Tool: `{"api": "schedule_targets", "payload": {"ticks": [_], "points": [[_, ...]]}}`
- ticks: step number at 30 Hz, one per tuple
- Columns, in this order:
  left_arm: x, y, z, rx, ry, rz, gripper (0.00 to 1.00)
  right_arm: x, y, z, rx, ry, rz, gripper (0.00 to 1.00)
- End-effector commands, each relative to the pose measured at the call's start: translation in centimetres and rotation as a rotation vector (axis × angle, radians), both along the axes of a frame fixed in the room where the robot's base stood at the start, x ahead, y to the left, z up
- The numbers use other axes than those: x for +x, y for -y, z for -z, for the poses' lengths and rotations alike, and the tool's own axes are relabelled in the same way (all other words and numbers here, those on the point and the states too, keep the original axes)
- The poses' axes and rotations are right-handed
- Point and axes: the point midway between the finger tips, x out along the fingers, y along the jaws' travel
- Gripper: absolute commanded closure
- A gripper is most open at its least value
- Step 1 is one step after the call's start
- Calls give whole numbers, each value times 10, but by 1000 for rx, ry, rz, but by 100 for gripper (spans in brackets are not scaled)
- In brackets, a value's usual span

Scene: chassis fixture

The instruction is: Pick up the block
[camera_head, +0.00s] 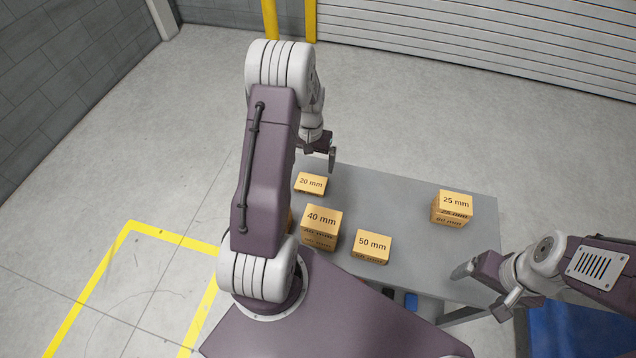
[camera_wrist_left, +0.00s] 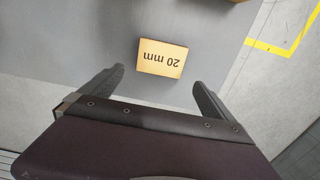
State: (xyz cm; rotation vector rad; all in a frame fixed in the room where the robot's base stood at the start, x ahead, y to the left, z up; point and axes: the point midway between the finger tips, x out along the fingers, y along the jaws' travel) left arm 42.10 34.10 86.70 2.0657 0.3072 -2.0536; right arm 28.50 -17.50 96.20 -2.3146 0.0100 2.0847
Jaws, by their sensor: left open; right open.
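Several yellow-orange blocks with printed sizes sit on a grey table (camera_head: 410,205). In the head view the 20 mm block (camera_head: 310,184) is at the back left, the 40 mm block (camera_head: 321,226) and 50 mm block (camera_head: 372,246) are nearer, and the 25 mm block (camera_head: 453,206) is at the right. My left gripper (camera_head: 331,160) is open above the table's back left edge. In the left wrist view its open fingers (camera_wrist_left: 157,90) frame the 20 mm block (camera_wrist_left: 163,58), which lies just ahead, apart from both. My right gripper (camera_head: 461,271) is open and empty by the front right edge.
Part of another block (camera_head: 290,222) shows behind my left arm. The table between the 50 mm and 25 mm blocks is bare. Yellow floor lines (camera_head: 130,225) lie at the left, and a blue surface (camera_head: 570,330) is at the lower right.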

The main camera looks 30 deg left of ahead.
Motion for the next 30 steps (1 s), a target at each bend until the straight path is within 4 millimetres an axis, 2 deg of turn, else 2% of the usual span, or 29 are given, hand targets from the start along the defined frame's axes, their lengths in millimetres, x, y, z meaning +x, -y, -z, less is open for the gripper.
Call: {"api": "schedule_targets", "payload": {"ticks": [1,5,12,18,25,30], "points": [[-3,-3,5,-3,-7,-10,0,0,0,2,0,0,0,15],[-5,-6,5,-3,-6,-19,0,0,0,2,0,0,0,15],[-5,-5,38,-4,-8,-18,0,0,0,0,0,0,0,15],[-5,-4,47,-3,-6,-17,0,0,0,-1,0,0,0,15],[-9,0,87,-2,-8,-18,0,0,0,-4,0,0,0,15],[-7,-1,95,-1,-4,-18,0,0,0,-4,0,0,0,15]]}}
